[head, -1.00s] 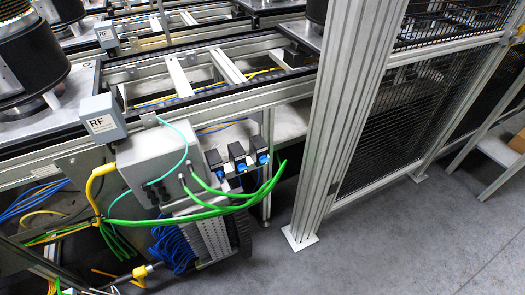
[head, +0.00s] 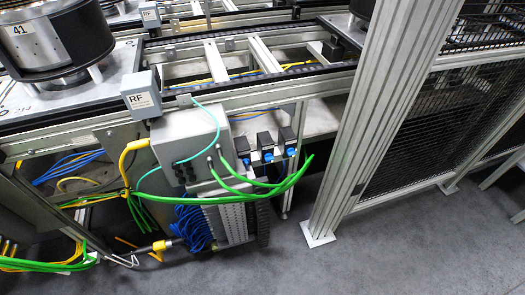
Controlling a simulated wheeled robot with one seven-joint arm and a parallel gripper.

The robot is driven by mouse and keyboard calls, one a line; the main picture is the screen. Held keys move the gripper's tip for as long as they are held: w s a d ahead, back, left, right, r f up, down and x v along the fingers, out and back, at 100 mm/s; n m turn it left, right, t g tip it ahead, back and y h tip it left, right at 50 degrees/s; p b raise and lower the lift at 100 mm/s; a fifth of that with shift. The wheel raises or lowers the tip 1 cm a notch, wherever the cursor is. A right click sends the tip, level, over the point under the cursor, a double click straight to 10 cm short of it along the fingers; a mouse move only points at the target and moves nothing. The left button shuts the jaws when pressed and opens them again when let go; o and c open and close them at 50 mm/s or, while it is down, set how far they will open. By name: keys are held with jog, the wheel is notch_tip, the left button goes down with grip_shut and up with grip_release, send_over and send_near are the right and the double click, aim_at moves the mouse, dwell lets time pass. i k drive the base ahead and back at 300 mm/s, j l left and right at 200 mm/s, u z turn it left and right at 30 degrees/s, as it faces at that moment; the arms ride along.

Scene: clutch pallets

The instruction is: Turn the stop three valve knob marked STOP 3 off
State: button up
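Three black valve units with blue knobs hang in a row under the conveyor frame, right of a grey electrical box (head: 185,139). The left blue knob (head: 247,163), middle blue knob (head: 268,157) and right blue knob (head: 291,152) are small in the head view. No STOP 3 marking is readable, so I cannot tell which knob bears it, nor how each is turned. My gripper is not in view.
Green cables (head: 265,190) loop just below the knobs. A thick aluminium post (head: 375,125) and mesh fence (head: 430,135) stand to the right. The conveyor rail (head: 230,95) runs above. Grey floor (head: 400,250) is clear in front.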

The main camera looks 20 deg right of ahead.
aim_at(290, 152)
jog(key=i+j+z, duration=0.15)
jog(key=j+z, duration=0.6)
jog(key=i+j+z, duration=0.1)
jog(key=j+z, duration=0.3)
